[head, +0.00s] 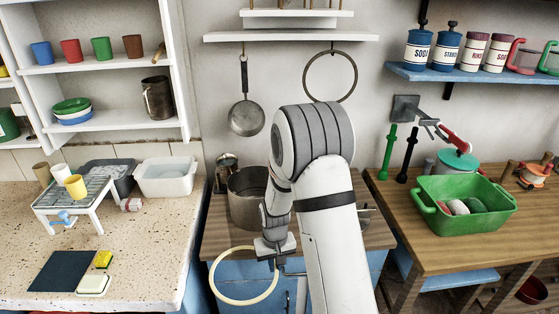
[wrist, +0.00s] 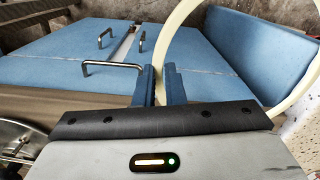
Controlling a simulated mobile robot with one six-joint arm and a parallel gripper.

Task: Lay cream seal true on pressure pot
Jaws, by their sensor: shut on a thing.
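The cream seal (head: 216,284) is a thin pale ring hanging from my gripper (head: 277,262) in the head view, in front of the blue cabinet. In the wrist view my gripper (wrist: 160,88) is shut on the edge of the seal (wrist: 163,45), and the ring rises up and curves to the right. A large metal pot (head: 245,200), probably the pressure pot, stands on the wooden counter behind and above the gripper. My arm hides its right side. The seal is apart from the pot, lower and nearer.
The blue cabinet front (wrist: 70,62) has metal handles (wrist: 112,65). The speckled counter (head: 150,240) is on the left, with a white tub (head: 167,177). A green crate (head: 463,212) stands on the right-hand table. A pan (head: 246,117) hangs on the wall.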

